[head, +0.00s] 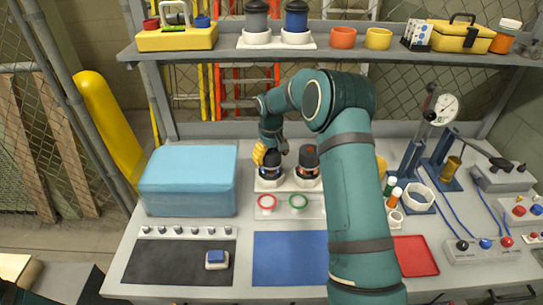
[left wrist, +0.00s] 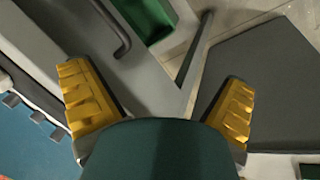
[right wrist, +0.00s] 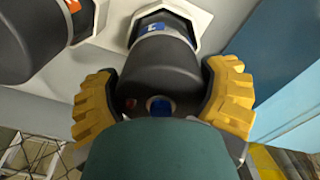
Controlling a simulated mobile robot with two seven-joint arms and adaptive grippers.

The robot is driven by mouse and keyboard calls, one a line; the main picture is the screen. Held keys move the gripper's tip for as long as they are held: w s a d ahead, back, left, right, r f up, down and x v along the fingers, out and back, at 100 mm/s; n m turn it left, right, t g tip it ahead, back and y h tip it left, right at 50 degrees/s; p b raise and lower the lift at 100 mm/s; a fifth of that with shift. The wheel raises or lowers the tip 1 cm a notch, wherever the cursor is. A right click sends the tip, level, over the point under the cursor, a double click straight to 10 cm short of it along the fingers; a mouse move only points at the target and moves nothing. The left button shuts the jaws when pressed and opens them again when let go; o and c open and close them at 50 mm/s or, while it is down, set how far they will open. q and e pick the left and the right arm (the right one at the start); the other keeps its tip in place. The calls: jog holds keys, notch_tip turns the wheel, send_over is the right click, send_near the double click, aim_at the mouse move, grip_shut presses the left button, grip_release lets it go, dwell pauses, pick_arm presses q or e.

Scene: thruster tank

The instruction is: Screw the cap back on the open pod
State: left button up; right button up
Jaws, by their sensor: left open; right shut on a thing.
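Two dark pods stand in white bases on the bench, one with a blue mark (head: 268,172) and one with an orange mark (head: 307,172). My right gripper (right wrist: 163,88) is shut around the dark cap (right wrist: 155,75) over the blue-marked pod. The cap lines up with the pod body (right wrist: 162,30); I cannot tell whether a gap or thread shows between them. The orange-marked pod (right wrist: 28,40) stands beside it, also dark on top. My left gripper (left wrist: 160,100) is open and empty in the left wrist view, away from the pods.
A blue box (head: 188,182) stands close on the left. Bottles (head: 393,198) and a gauge stand (head: 425,130) are right. The blue mat (head: 285,262) is clear.

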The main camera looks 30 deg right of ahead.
jog(key=o, duration=0.9)
jog(key=shift+d, duration=0.1)
jog(key=shift+o, duration=0.2)
